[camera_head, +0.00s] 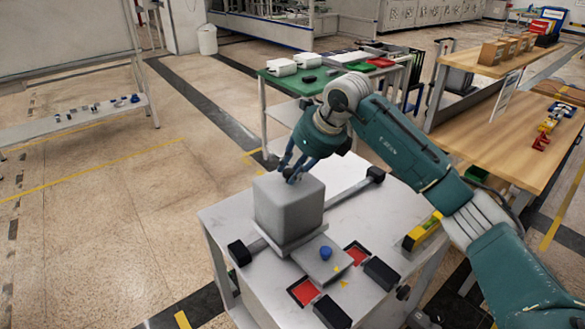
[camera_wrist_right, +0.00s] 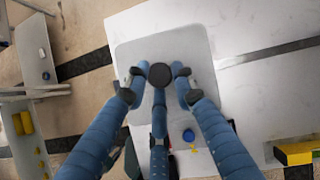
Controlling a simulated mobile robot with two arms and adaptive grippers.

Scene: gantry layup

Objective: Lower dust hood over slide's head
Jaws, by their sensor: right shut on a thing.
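The dust hood (camera_head: 288,210) is a grey box with rounded edges, upright over the middle of the slide (camera_head: 258,246), a rail with black end blocks on a white table. In the wrist view its top (camera_wrist_right: 190,52) fills the middle, with a dark round knob (camera_wrist_right: 160,74). My right gripper (camera_head: 291,173) is above the hood, its blue fingers shut around the knob; it also shows in the wrist view (camera_wrist_right: 158,85). The slide's head is hidden by the hood. I cannot tell whether the hood touches the plate below. My left gripper is not in view.
A grey plate with a blue knob (camera_head: 326,253) lies in front of the hood. Red squares (camera_head: 304,292), black blocks (camera_head: 381,273) and a yellow level (camera_head: 422,232) are close by on the white table (camera_head: 225,215). A green-topped table (camera_head: 290,84) stands behind.

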